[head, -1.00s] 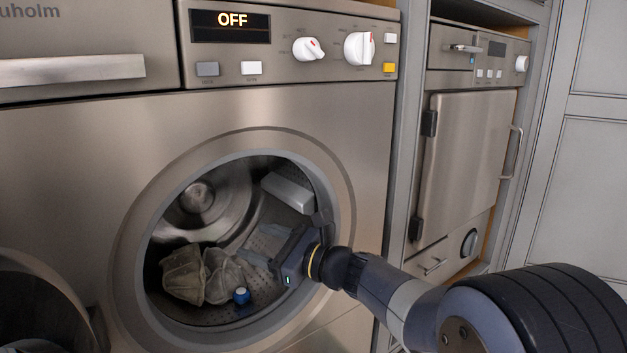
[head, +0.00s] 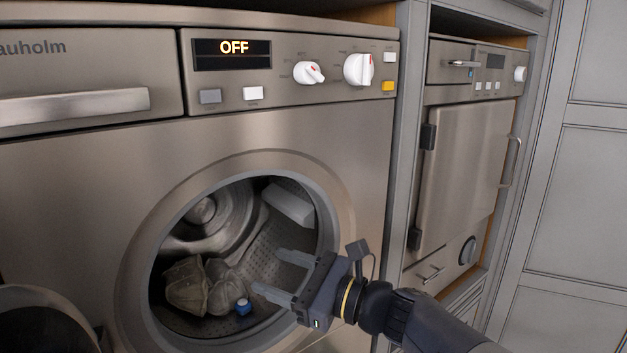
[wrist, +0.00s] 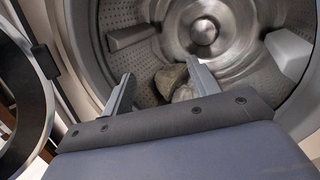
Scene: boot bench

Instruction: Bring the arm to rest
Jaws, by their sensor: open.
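My gripper (head: 277,274) is open and empty at the right side of the washing machine's round opening, its fingers pointing left toward the drum. In the wrist view my gripper (wrist: 163,82) shows both fingers spread apart, facing into the drum. Crumpled grey-beige cloth items (head: 200,285) lie at the bottom of the drum (head: 262,250), with a small blue-capped object (head: 243,307) beside them. The cloth (wrist: 176,82) also shows beyond the fingers in the wrist view. The fingers are apart from the cloth.
The washing machine (head: 90,190) has its round door (head: 50,315) swung open at lower left. Its display (head: 232,47) reads OFF. A second appliance (head: 465,170) stands at the right with its door shut. The opening's rim (head: 335,215) is close to my gripper.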

